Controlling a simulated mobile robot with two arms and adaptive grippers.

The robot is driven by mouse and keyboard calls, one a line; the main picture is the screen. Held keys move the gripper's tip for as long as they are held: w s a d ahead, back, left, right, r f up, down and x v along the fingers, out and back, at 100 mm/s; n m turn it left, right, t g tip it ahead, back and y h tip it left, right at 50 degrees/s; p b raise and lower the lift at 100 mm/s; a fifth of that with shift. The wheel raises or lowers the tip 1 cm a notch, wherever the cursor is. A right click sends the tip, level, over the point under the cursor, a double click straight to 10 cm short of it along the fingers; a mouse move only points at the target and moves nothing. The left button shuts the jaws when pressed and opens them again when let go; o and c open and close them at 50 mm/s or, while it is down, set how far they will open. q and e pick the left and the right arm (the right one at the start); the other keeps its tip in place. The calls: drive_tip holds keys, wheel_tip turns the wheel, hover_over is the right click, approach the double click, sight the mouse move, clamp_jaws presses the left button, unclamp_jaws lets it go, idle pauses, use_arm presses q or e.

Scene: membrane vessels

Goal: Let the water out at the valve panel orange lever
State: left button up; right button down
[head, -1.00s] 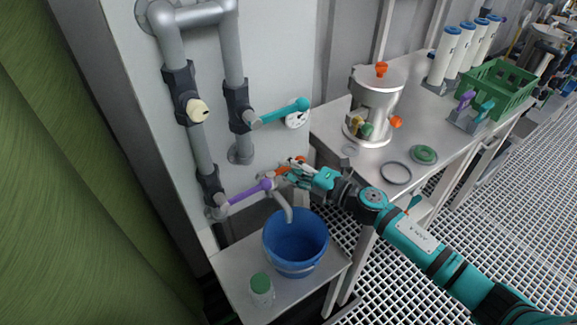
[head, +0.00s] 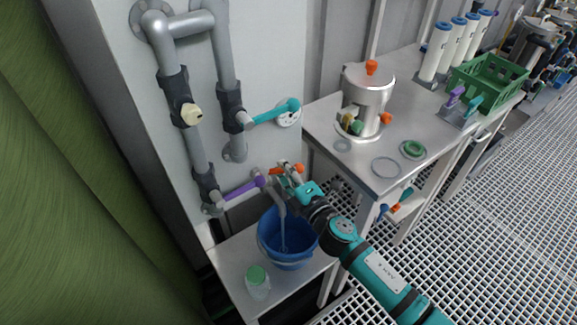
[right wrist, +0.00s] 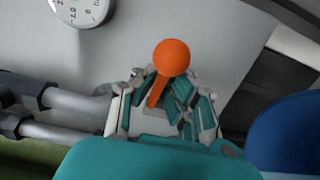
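The orange lever (head: 298,168) sits low on the white valve panel (head: 262,60), partly hidden by my right gripper (head: 284,176). In the right wrist view the lever (right wrist: 172,57) has a round ball end and rises between the fingers of my right gripper (right wrist: 168,98). The fingers are apart, on both sides of the lever; I cannot tell whether one touches it. A thin stream of water (head: 283,235) falls from the grey spout (head: 281,200) into the blue bucket (head: 265,243). My left gripper is not in view.
A purple lever (head: 243,189) is close left of my gripper and a teal lever (head: 272,112) is above. A jar with a green lid (head: 257,283) stands by the bucket. A steel table (head: 400,125) with a metal vessel (head: 366,98) stands to the right.

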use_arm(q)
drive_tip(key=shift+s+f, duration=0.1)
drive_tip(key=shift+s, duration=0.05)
use_arm(e)
drive_tip(key=shift+s+r+m+h, duration=0.1)
drive_tip(key=shift+m+h, duration=0.3)
drive_tip(key=c, duration=1.4)
unclamp_jaws()
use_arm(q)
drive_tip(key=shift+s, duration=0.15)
use_arm(e)
drive_tip(key=v, duration=1.2)
drive_tip(key=shift+s+f, duration=0.1)
drive_tip(key=shift+f, duration=0.15)
